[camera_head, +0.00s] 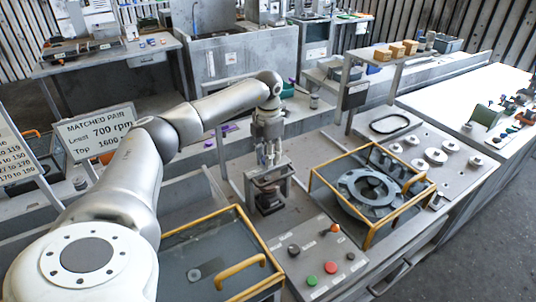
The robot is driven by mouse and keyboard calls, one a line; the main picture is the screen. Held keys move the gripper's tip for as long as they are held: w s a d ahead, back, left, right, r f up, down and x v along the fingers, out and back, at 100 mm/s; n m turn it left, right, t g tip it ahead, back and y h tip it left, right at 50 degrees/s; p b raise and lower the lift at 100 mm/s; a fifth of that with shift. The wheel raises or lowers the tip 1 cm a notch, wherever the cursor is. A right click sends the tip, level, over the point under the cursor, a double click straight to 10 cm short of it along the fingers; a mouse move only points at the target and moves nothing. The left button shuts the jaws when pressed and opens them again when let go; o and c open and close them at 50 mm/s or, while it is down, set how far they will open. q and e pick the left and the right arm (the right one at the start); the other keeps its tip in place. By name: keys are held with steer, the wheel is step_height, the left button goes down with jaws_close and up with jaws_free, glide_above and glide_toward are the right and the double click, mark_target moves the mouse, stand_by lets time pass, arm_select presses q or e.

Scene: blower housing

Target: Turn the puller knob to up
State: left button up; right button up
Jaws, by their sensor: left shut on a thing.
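My left gripper (269,158) points down at the middle of the bench, its arm coming in from the left. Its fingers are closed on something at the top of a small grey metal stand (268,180). The gripped part is mostly hidden by the fingers, and I cannot tell its turn or whether it is the puller knob. A dark block (269,203) sits low inside the stand. A grey control panel (315,250) in front carries a black knob (293,249) and an orange-topped control (334,229). Its labels are too small to read. My right gripper is not in view.
A yellow-edged guard box (318,180) around a round housing (368,190) stands right of the stand. A yellow-framed cover with a handle (240,270) lies front left. The panel also has a green button (311,281) and a red button (330,267). A shelf stands behind.

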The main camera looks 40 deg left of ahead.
arm_select(q)
steer(key=n, duration=0.3)
steer(key=shift+n, duration=0.4)
steer(key=n, duration=0.4)
steer(key=shift+n+p, duration=0.3)
steer(key=shift+p, duration=0.05)
steer(key=n, duration=0.4)
steer(key=shift+r+n, duration=0.1)
steer(key=shift+n, duration=0.2)
steer(key=n+p, duration=0.1)
steer(key=n, duration=0.2)
steer(key=shift+n, duration=0.3)
steer(key=n, duration=0.3)
steer(key=shift+n, duration=0.3)
steer(key=n+p, duration=0.1)
steer(key=n, duration=0.3)
steer(key=shift+n, duration=0.3)
steer(key=n+p, duration=0.1)
steer(key=n, duration=0.3)
steer(key=shift+n+p, duration=0.55)
steer(key=shift+n, duration=1.05)
